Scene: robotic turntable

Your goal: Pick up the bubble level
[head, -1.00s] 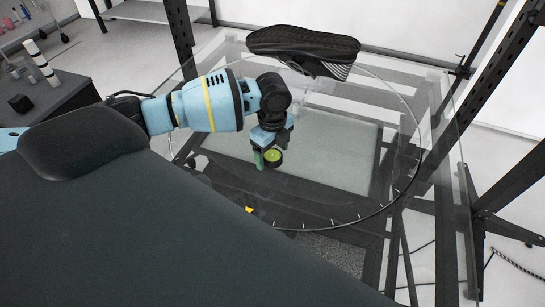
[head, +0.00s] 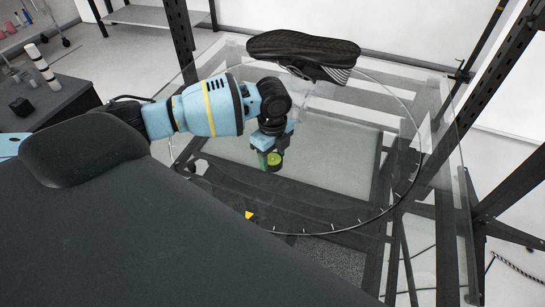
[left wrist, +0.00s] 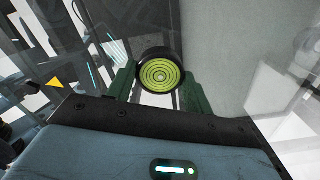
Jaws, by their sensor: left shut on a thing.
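The bubble level is a small round disc with a black rim and a yellow-green ringed face. In the left wrist view the bubble level (left wrist: 159,74) sits between the two green fingers of my left gripper (left wrist: 157,88), which is shut on it. In the head view the bubble level (head: 274,160) shows at the tip of my left gripper (head: 268,160), over the glass turntable (head: 330,215). I cannot tell for sure how high it is above the glass. My right gripper is not in view.
A black shoe (head: 303,50) is at the far side of the turntable. A small yellow triangle marker (head: 249,215) lies near the turntable's front edge. Dark metal posts (head: 470,95) stand on the right. The right part of the glass is clear.

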